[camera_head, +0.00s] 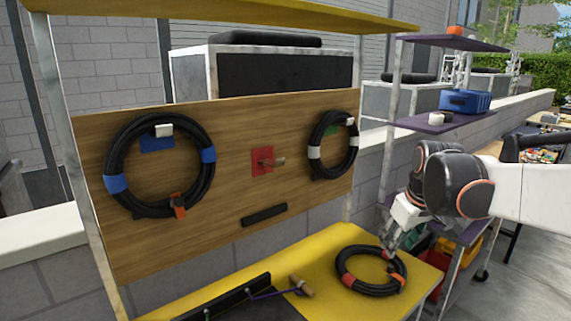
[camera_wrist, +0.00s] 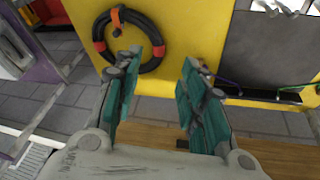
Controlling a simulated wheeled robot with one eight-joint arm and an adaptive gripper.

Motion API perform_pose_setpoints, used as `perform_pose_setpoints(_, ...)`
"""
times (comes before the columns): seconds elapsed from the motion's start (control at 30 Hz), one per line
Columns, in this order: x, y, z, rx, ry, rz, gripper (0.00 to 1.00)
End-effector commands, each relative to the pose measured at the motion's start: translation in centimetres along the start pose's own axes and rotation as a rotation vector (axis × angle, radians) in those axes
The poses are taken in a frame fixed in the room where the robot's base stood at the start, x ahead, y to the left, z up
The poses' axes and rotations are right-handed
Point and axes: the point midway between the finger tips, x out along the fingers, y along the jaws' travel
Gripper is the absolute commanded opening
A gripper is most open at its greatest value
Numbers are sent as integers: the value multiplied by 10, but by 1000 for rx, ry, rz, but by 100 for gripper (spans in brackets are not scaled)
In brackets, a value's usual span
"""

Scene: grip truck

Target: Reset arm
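My gripper (camera_head: 390,242) is in front of the board, near the far right side of a black cable coil with orange-red bands (camera_head: 345,272). The coil lies on the yellow bench (camera_head: 318,268). In the wrist view my gripper (camera_wrist: 162,60) has its teal-padded fingers spread wide with nothing between them. The coil (camera_wrist: 98,32) shows beyond the left fingertip, which overlaps its edge in the picture. The gap between fingertip and coil is hard to judge. My arm reaches in from the right.
A wooden board (camera_head: 230,215) carries a blue-banded coil (camera_head: 113,184), a white-banded coil (camera_head: 314,152) and a bare peg on a red square (camera_head: 262,163). A mallet-like tool (camera_head: 301,285) lies on the bench. A shelf rack (camera_head: 447,122) with a blue box (camera_head: 466,101) stands behind my arm.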

Motion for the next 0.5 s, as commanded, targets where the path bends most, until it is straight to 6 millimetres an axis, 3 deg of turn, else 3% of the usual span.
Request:
perform_pose_setpoints(0.2, -31, -46, 46, 97, 60, 29, 38)
perform_pose_setpoints(0.5, -48, -101, 115, 232, 151, 52, 38)
